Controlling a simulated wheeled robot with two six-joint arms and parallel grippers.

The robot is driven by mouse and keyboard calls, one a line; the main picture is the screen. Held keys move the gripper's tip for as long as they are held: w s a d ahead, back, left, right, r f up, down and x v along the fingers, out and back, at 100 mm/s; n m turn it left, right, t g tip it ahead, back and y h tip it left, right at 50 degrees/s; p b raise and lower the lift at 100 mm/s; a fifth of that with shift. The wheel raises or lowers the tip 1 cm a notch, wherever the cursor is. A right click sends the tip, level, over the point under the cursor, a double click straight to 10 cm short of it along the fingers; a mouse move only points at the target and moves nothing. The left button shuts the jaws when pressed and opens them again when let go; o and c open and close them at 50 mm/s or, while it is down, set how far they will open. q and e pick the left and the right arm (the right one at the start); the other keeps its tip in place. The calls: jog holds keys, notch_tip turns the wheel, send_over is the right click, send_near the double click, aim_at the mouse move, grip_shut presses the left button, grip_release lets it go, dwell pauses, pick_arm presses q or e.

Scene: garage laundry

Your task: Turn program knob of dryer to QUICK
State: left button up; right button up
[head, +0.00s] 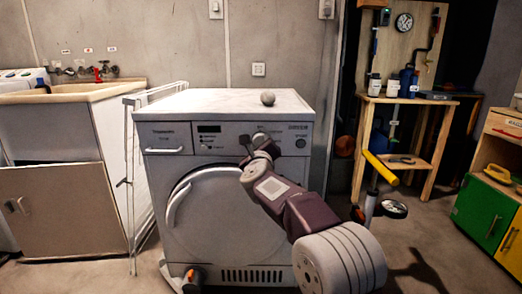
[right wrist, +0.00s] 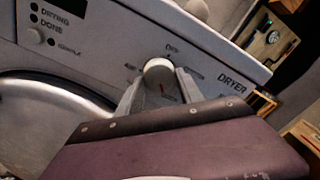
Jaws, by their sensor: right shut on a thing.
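The white dryer (head: 225,215) stands in the middle of the head view, with its control panel along the top front. In the head view my right gripper (head: 252,141) covers most of the knob. My left gripper is in neither view.
A grey ball (head: 268,98) lies on the dryer's top. A white drying rack (head: 128,185) stands close at the dryer's left, beside a sink cabinet (head: 50,150). A wooden workbench (head: 425,100) with bottles is at the back right. A black and orange object (head: 191,277) is at the dryer's lower front.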

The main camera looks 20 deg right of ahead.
jog(key=shift+f+m+b, duration=0.1)
jog(key=shift+m+b, duration=0.25)
jog(key=shift+m, duration=0.45)
jog(key=o, duration=1.3)
jog(key=shift+o, duration=0.2)
